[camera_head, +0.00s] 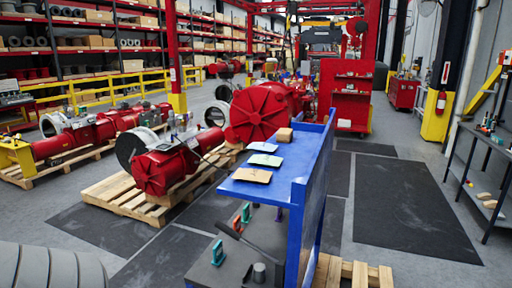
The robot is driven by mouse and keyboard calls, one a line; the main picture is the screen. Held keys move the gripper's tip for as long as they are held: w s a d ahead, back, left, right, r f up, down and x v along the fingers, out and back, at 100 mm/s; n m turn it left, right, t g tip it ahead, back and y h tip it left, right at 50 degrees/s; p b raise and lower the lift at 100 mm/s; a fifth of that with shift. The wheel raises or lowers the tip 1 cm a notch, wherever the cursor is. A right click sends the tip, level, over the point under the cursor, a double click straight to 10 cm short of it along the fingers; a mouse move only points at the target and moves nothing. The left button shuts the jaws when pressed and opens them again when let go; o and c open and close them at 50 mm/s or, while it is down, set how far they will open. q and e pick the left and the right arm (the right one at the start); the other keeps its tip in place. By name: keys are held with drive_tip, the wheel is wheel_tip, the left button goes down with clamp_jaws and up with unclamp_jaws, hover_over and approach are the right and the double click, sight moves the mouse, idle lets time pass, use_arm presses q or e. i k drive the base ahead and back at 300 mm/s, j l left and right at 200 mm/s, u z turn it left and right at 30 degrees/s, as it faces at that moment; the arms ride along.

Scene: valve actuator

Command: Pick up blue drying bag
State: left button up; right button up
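A blue workbench (285,187) stands in the middle, with several small items in a row on its top. Two flat, pale packets lie there: a whitish one (263,146) and a pale blue-green one (265,160) just in front of it. A flat tan packet (252,175) lies nearest the front edge. The blue drying bag looks like one of the pale packets, but they are too small to tell which. Neither of my grippers is in view.
A small brown box (285,135) sits at the far end of the bench top. The bench's blue side panel (312,200) rises on the right. Red valve actuators on pallets (130,199) stand to the left. Dark floor mats (408,205) leave free room on the right.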

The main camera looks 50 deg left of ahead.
sight(258, 146)
drive_tip(key=k+j+z, duration=0.15)
drive_tip(key=j, duration=0.35)
drive_tip(key=k+j+z, duration=0.1)
drive_tip(key=k+j, duration=0.2)
drive_tip(key=j, duration=0.2)
drive_tip(key=k+j+z, duration=0.15)
drive_tip(key=j, duration=0.3)
drive_tip(key=k+j+z, duration=0.1)
drive_tip(key=k+j, duration=0.3)
drive_tip(key=k+j+z, duration=0.1)
drive_tip(key=j, duration=0.25)
drive_tip(key=k+j+z, duration=0.1)
drive_tip(key=j, duration=0.25)
drive_tip(key=k+j+z, duration=0.1)
drive_tip(key=j, duration=0.25)
